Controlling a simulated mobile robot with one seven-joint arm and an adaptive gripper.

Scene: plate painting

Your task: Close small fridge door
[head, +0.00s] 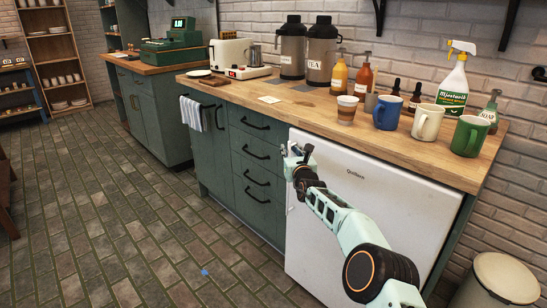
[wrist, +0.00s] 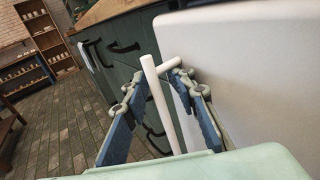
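The small fridge (head: 365,215) is white and stands under the wooden counter at the right in the head view. Its door (wrist: 245,70) fills the right side of the wrist view. The door looks near flush with the cabinets; I cannot tell whether a small gap is left. A thin white bar handle (wrist: 160,105) stands on the door's left side. My gripper (head: 297,152) is at the door's upper left edge. In the wrist view, my gripper (wrist: 157,84) is open, with its blue-padded fingers on either side of the handle, apart from it. My arm hides part of the door.
Green drawers (head: 257,155) adjoin the fridge on the left. Mugs, bottles and two flasks (head: 322,50) stand on the counter (head: 240,92) above. A bin (head: 500,280) stands at the lower right. The tiled floor (head: 110,210) at the left is mostly clear.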

